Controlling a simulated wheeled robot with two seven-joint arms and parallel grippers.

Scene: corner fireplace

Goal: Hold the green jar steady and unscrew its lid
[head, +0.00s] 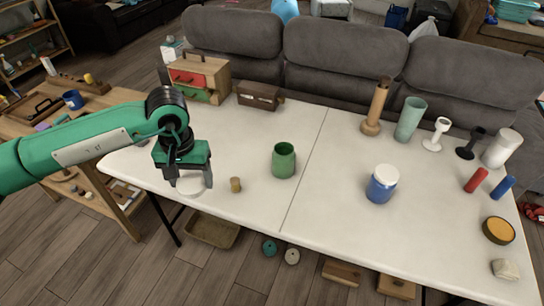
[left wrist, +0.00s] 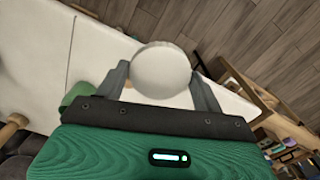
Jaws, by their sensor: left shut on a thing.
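The green jar (head: 284,162) stands upright on the white table, left of its centre seam, and its mouth is open with no lid on it. My left gripper (head: 190,184) is to the left of the jar, apart from it, pointing down near the table's front left edge. It is shut on a round white lid (head: 189,187). In the left wrist view the lid (left wrist: 162,70) sits between the two fingertips. I cannot tell whether the lid touches the table. My right gripper is not in view.
A small tan cylinder (head: 235,185) stands between my left gripper and the jar. A blue jar with a white lid (head: 382,184) stands right of the seam. Tall vases, goblets and bottles crowd the right back. A wooden drawer box (head: 213,72) stands at the back left.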

